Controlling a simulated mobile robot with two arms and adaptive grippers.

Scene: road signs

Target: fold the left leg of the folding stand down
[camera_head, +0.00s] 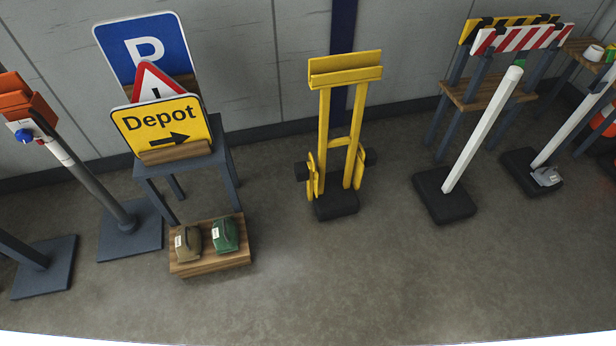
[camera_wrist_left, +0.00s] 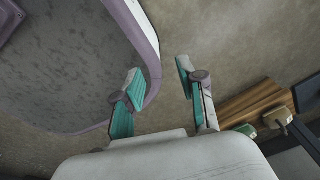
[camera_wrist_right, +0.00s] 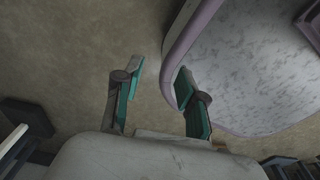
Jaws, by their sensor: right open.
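The yellow folding stand (camera_head: 326,130) stands upright in the middle of the head view, in front of the wall, on a black foot. Its left leg (camera_head: 311,176) is a short yellow piece low on the left side, standing roughly upright with a dark end beside it. A similar right leg (camera_head: 359,168) shows on the other side. Neither gripper appears in the head view. My right gripper (camera_wrist_right: 158,78) is open and empty in the right wrist view. The stand is in neither wrist view.
Left of the stand, a wooden crate (camera_head: 212,262) holds a tan and a green sandbag, below a table with Depot, parking and warning signs. To the right, a white post (camera_head: 482,132) stands on a black base. Floor in front of the stand is clear.

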